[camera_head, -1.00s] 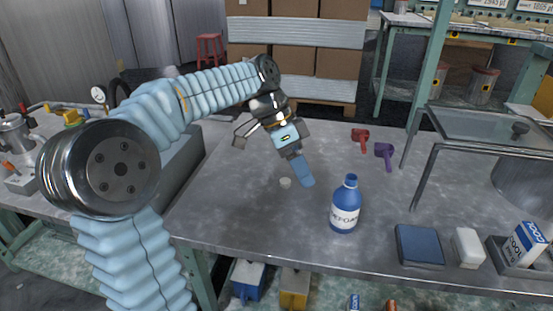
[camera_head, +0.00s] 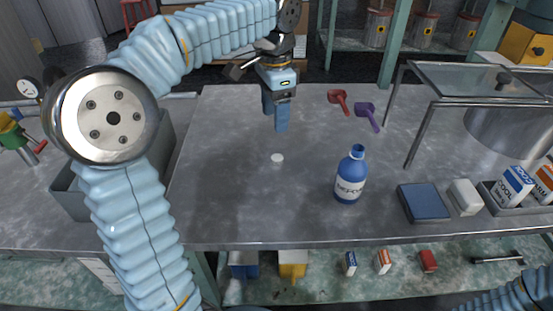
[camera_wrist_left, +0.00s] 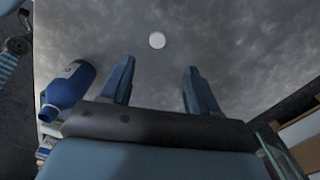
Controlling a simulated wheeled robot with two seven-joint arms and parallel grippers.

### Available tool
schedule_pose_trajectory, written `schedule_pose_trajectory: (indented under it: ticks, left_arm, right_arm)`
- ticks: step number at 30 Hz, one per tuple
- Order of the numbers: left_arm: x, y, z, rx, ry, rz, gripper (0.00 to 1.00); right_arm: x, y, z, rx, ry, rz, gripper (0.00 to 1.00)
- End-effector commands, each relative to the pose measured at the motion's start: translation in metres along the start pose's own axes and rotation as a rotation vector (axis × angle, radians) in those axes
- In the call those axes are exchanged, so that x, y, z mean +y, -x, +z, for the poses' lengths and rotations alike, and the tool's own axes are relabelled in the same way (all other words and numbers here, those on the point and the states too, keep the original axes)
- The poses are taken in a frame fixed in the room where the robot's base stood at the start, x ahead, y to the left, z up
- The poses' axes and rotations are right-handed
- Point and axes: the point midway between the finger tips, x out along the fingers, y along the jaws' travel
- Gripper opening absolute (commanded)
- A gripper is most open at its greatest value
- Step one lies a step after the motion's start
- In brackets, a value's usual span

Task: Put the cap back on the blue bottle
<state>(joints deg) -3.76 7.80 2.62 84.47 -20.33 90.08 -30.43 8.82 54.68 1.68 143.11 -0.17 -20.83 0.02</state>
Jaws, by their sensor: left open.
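The blue bottle (camera_head: 350,176) stands upright and uncapped on the grey metal table, with a white label. It also shows in the left wrist view at the left (camera_wrist_left: 68,88). The cap (camera_head: 277,158) is a small white disc lying on the table left of the bottle. In the left wrist view the cap (camera_wrist_left: 157,40) lies ahead of the fingertips, roughly midway between them. My left gripper (camera_head: 280,126) points down above the table, behind the cap in the head view. Its blue fingers (camera_wrist_left: 158,75) are apart with nothing between them. My right gripper is not in view.
Red (camera_head: 340,101) and purple (camera_head: 368,115) scoops lie behind the bottle. A blue box (camera_head: 423,202), a white block (camera_head: 465,196) and a tray of cartons (camera_head: 501,200) sit at the right. A glass-topped stand (camera_head: 448,80) is behind them. The table around the cap is clear.

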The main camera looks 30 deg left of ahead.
Motion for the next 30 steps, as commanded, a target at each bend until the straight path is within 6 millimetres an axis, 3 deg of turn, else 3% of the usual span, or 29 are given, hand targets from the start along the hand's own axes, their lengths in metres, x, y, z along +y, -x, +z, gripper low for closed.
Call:
schedule_pose_trajectory:
  ticks: [3,9,23,30]
  left_arm:
    - [0.0,-0.028,0.001,-0.003,0.001,0.003,0.61]
    - [0.0,-0.057,0.0,-0.001,0.0,0.001,0.61]
    - [0.001,-0.066,0.0,0.0,0.0,0.001,0.61]
    - [0.004,-0.101,-0.003,-0.001,0.0,0.002,0.61]
  right_arm:
    - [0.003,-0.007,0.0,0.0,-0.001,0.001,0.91]
    - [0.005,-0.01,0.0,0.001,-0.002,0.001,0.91]
    - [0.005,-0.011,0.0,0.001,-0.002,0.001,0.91]
    - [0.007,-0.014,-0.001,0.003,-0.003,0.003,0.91]
